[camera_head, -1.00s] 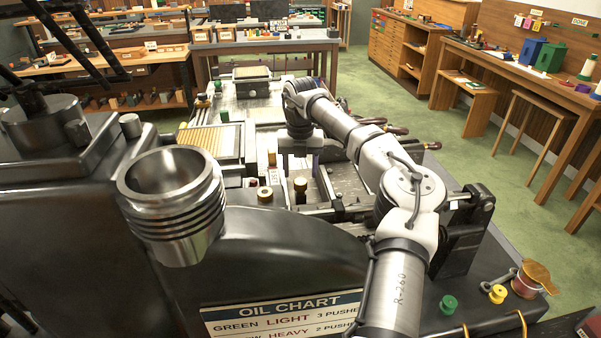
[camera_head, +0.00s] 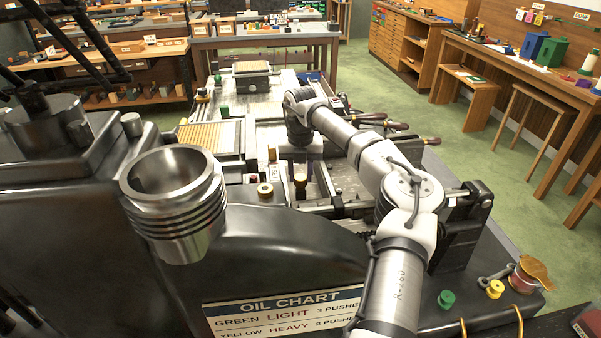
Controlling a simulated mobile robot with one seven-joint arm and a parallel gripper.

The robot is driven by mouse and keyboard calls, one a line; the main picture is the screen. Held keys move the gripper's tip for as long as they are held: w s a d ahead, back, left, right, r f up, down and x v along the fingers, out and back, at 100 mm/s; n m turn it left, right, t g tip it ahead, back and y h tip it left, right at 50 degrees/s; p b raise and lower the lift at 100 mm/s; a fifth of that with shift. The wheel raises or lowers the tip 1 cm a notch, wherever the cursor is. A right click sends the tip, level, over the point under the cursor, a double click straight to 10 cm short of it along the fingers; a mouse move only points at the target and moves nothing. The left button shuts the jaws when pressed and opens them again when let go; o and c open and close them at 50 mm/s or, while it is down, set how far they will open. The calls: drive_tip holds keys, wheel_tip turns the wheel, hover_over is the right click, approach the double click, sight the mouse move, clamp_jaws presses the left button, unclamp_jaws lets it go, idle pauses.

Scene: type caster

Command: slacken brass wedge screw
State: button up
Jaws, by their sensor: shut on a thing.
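My gripper (camera_head: 300,166) points down over the middle of the machine bed. It is shut on an upright brass-headed screw (camera_head: 300,174), which seems to be the brass wedge screw. The gripper's fingers are small and partly hidden below my wrist, so the exact contact is hard to see. A small brass-coloured upright piece (camera_head: 272,154) stands behind that knob.
A ribbed metal cup (camera_head: 178,205) and a dark rounded housing with an oil chart (camera_head: 285,312) fill the near left.

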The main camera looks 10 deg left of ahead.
drive_tip(key=shift+n, duration=0.3)
drive_tip(key=n, duration=0.5)
drive_tip(key=shift+r, duration=0.1)
drive_tip(key=n, duration=0.5)
drive_tip(key=shift+a+n+p, duration=0.1)
drive_tip(key=shift+n+p, duration=0.3)
drive_tip(key=n, duration=0.5)
drive_tip(key=shift+n, duration=0.3)
drive_tip(key=n, duration=0.4)
drive_tip(key=shift+s+n, duration=0.1)
drive_tip(key=shift+n, duration=0.3)
drive_tip(key=o, duration=1)
drive_tip(key=shift+c, duration=0.2)
